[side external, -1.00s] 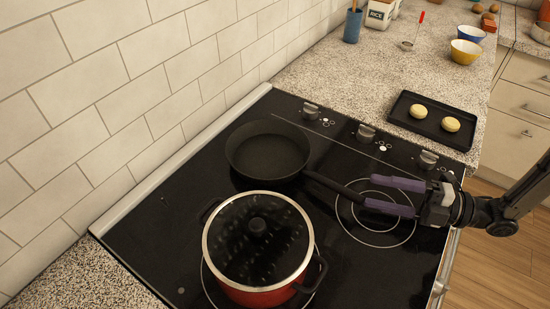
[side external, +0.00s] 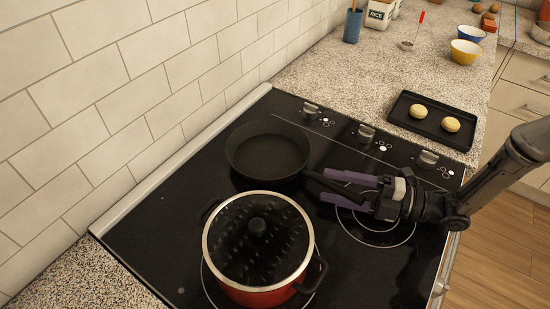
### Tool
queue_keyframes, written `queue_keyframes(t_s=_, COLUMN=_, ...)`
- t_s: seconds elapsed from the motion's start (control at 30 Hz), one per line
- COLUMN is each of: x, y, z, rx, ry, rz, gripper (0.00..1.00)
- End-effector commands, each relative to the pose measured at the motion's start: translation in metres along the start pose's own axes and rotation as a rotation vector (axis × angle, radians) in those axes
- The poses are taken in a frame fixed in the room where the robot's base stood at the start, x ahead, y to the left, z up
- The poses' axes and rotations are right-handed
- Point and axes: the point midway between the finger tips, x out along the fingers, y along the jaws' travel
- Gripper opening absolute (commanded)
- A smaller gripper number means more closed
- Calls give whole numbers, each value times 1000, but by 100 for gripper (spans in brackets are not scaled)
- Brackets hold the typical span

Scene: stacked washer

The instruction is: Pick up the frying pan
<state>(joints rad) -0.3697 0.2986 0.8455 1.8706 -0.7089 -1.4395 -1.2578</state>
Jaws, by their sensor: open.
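The black frying pan (side external: 267,151) sits on the cooktop near the tiled wall. Its handle (side external: 314,177) points right, toward my gripper. My gripper (side external: 334,186) is open, with its two purple fingers pointing left along the handle. The handle's far end passes between or under the fingers, and part of it is hidden by them. I cannot tell whether the fingers touch the handle. The pan rests flat and is empty.
A red pot (side external: 258,250) with a glass lid stands on the cooktop just in front of the pan. A dark tray (side external: 398,113) with two pale buns lies on the counter at right. Control knobs (side external: 366,133) line the cooktop behind my gripper.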

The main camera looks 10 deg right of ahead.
Motion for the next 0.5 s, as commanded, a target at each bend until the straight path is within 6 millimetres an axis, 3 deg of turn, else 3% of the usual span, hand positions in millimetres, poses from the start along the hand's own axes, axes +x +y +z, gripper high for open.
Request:
queue_keyframes(t_s=0.07, x=0, y=0, z=0, rx=0, ry=0, rz=0, gripper=54)
queue_keyframes(t_s=0.37, x=0, y=0, z=0, rx=0, ry=1, rz=0, gripper=0)
queue_keyframes(t_s=0.5, x=0, y=0, z=0, rx=0, ry=1, rz=0, gripper=0)
